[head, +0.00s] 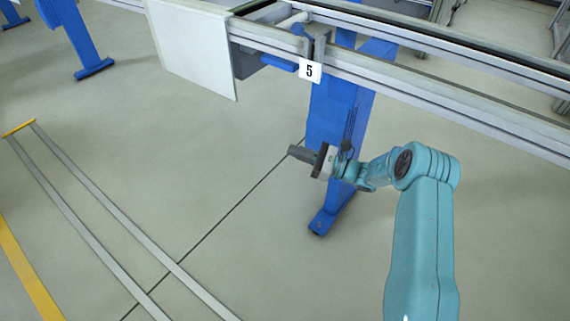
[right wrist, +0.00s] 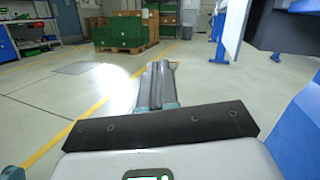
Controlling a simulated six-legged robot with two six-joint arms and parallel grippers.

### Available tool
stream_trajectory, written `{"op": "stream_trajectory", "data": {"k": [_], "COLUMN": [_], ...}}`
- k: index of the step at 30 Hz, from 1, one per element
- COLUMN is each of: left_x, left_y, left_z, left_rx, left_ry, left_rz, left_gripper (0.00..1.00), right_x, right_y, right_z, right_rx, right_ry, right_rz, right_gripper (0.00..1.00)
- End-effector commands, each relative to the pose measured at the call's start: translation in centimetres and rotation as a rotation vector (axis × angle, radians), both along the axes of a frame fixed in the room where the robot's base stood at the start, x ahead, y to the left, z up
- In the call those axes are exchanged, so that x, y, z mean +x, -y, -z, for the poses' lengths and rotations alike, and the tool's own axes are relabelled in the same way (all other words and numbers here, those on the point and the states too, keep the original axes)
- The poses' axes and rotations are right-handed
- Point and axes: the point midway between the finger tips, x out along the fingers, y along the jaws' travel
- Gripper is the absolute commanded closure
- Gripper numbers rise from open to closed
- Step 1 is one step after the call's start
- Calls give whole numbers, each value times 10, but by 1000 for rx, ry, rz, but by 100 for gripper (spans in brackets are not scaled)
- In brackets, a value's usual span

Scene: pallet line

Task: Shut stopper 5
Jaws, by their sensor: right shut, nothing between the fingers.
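Stopper 5 (head: 319,45) is on the near rail of the conveyor in the head view, a small grey part above a white tag marked 5 (head: 310,71). I cannot tell its exact position from here. My right gripper (head: 293,151) is shut and empty, below the rail and in front of the blue conveyor leg, pointing left and apart from the stopper. In the right wrist view its closed fingers (right wrist: 158,82) point out over the floor. My left gripper is not in view.
The conveyor rail (head: 450,90) runs across the upper right, with a white panel (head: 190,45) at its left end. A blue leg (head: 335,120) stands beneath it. The right wrist view shows green crates on a pallet (right wrist: 125,33) far off.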

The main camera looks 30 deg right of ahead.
Motion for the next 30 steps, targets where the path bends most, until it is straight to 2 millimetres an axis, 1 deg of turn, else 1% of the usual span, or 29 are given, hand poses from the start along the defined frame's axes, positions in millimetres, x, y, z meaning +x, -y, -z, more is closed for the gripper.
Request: {"op": "stream_trajectory", "data": {"k": [1, 3, 6, 12, 30], "left_x": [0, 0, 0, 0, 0], "left_y": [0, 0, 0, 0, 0], "left_z": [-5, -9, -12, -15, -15], "left_rx": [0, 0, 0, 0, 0], "left_ry": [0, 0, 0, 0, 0], "left_rz": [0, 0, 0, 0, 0], "left_gripper": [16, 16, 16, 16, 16], "right_x": [-1, -3, -6, -10, -11], "right_y": [-9, -20, -33, -47, -49], "right_z": [2, 8, 16, 26, 28], "right_rx": [-16, -39, -69, -103, -111], "right_ry": [-24, -57, -94, -135, -142], "right_rz": [-18, -42, -70, -104, -109], "right_gripper": [100, 100, 100, 100, 100]}}
